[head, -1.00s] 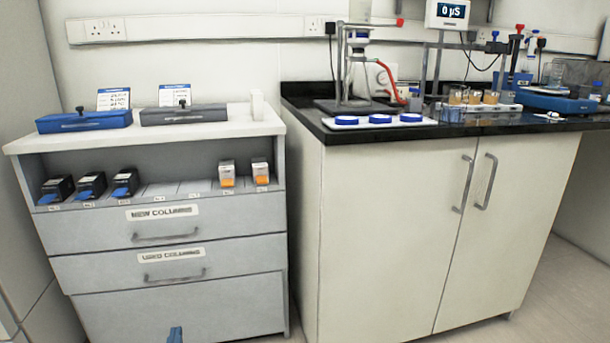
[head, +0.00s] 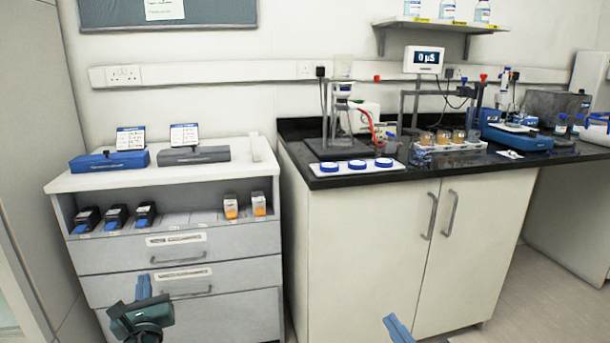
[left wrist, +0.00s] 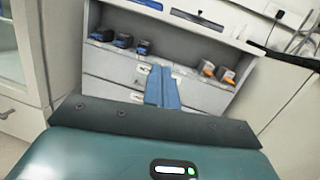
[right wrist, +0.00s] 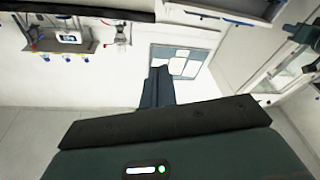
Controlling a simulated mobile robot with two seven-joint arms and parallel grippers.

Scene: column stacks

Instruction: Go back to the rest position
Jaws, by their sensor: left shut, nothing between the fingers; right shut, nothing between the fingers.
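My left gripper (head: 143,287) is low in the head view, in front of the grey drawer cabinet (head: 190,302). Its blue fingers are together with nothing between them; they also show in the left wrist view (left wrist: 162,86), pointing toward the cabinet but apart from it. My right gripper (head: 392,324) shows only as a blue fingertip at the bottom edge of the head view, in front of the cupboard. In the right wrist view its fingers (right wrist: 158,86) are together and empty. The rest of the right arm is hidden below the head view.
The cabinet shelf holds several black boxes (head: 115,217) and two white-and-orange boxes (head: 231,207). Blue (head: 110,162) and grey (head: 194,155) cases lie on top. At right, a black bench top (head: 330,180) carries lab equipment above a cupboard (head: 375,260). Floor shows at right.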

